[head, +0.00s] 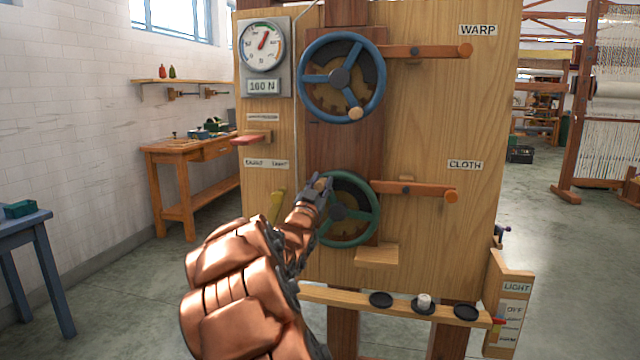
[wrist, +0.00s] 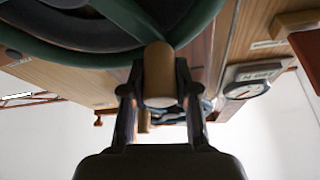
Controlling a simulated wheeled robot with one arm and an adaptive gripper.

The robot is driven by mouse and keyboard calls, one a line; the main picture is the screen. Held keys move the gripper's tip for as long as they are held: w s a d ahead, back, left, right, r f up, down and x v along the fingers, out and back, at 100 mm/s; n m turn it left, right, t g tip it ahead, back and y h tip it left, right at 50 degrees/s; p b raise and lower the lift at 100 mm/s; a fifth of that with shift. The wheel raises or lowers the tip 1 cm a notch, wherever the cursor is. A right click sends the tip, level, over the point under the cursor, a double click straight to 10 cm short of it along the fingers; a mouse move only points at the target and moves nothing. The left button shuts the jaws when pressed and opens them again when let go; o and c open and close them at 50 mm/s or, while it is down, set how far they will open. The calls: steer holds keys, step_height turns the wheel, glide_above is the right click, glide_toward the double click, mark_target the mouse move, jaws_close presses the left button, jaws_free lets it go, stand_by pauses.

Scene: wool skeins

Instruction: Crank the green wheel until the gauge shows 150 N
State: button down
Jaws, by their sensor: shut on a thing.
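The green wheel (head: 347,232) is low on the wooden panel, beside the CLOTH label (head: 465,165). My gripper (head: 317,188) is at its upper left rim, shut on the wheel's wooden handle (wrist: 159,70). In the wrist view my gripper (wrist: 160,100) has one finger on each side of the handle, and the green rim (wrist: 205,15) shows above. The round gauge (head: 262,45) is at the panel's upper left, with a red needle pointing to the upper right. The display below it (head: 264,86) reads what looks like 160 N.
A blue wheel (head: 341,77) with its own knob is above the green one, by the WARP label (head: 478,30). Orange levers (head: 425,51) (head: 415,190) stick out right of both wheels. A small wooden block (head: 377,255) and a shelf with black dishes (head: 381,299) are below.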

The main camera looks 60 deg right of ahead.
steer(key=c, duration=0.9)
jaws_free()
steer(key=shift+s+f, duration=0.1)
steer(key=shift+o, duration=0.2)
steer(key=shift+a, duration=0.1)
steer(key=v, duration=1.1)
steer(key=shift+a, duration=0.4)
steer(key=shift+s+f, duration=0.1)
steer(key=shift+f, duration=0.05)
